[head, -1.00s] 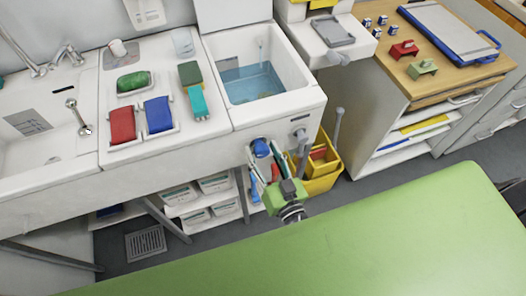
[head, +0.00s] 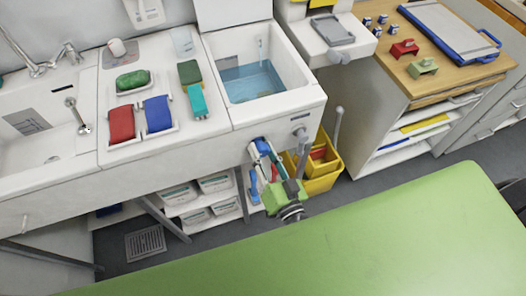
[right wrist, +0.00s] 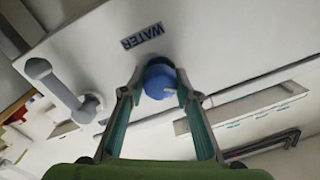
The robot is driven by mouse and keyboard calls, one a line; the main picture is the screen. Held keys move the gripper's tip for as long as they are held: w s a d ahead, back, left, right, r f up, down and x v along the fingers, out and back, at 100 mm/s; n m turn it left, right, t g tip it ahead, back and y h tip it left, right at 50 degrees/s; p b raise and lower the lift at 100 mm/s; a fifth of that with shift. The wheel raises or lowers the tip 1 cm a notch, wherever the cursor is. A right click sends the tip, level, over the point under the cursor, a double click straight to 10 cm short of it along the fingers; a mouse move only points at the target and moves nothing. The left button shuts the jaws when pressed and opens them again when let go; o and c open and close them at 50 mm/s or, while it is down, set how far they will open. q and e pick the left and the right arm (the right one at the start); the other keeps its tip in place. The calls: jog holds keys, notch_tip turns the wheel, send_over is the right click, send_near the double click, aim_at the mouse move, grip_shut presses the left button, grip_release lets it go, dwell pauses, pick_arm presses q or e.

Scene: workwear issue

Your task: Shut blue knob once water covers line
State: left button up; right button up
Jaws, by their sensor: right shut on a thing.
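The blue knob (head: 263,145) is on the front panel of the white basin unit. My right gripper (head: 265,152) reaches it from below and in front. In the right wrist view the blue knob (right wrist: 160,80) sits between the two fingertips (right wrist: 160,88), and the gripper is shut on it. The basin (head: 306,80) holds blue water (head: 250,85) across its bottom, well below the rim. A thin pale upright piece (head: 262,50) stands at its back wall. I cannot make out a line or whether water covers it. My left gripper is not in view.
A grey lever (head: 302,145) is right of the knob; it also shows in the right wrist view (right wrist: 55,85), near a WATER label (right wrist: 142,37). A yellow bucket (head: 325,180) stands below. A green surface (head: 330,240) fills the foreground.

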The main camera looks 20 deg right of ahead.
jog(key=m+b, duration=0.1)
jog(key=m, duration=0.4)
jog(key=shift+f+m, duration=0.1)
jog(key=shift+m, duration=0.2)
jog(key=m+b, duration=0.2)
jog(key=m, duration=0.3)
jog(key=shift+h, duration=0.3)
jog(key=shift+m, duration=0.3)
jog(key=o, duration=1.1)
jog(key=shift+s, duration=0.2)
jog(key=s, duration=1.1)
jog(key=shift+s+d+f, duration=0.2)
jog(key=shift+s+d, duration=0.1)
